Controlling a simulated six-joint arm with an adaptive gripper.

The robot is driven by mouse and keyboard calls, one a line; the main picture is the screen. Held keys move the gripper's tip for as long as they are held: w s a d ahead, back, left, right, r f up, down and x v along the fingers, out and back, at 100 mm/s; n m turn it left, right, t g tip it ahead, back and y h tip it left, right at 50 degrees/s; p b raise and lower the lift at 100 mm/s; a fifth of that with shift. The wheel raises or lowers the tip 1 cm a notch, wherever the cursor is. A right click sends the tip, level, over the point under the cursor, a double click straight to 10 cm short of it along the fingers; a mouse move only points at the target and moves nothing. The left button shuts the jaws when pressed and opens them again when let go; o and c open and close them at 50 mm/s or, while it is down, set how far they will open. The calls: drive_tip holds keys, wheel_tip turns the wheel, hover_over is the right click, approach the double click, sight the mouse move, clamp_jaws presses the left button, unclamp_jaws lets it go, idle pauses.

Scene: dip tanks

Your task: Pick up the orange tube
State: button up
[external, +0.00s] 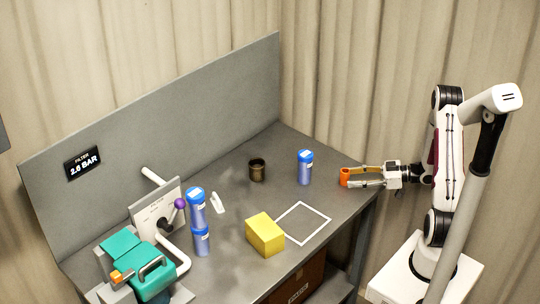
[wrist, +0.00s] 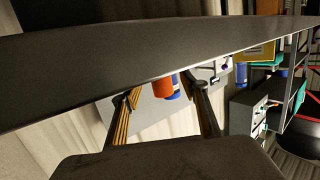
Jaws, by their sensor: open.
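The orange tube (external: 344,177) stands near the right edge of the grey table in the external view. Whether either finger touches the tube I cannot tell.
A blue-capped bottle (external: 305,168) stands just left of the tube, and a dark cup (external: 257,170) beyond it. A yellow block (external: 265,234) sits by a white square outline (external: 325,221). Stacked blue containers (external: 201,241) and teal equipment (external: 150,270) stand further left.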

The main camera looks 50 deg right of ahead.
sight(346, 179)
drive_tip(key=shift+x, duration=2.1)
drive_tip(key=c, duration=1.2)
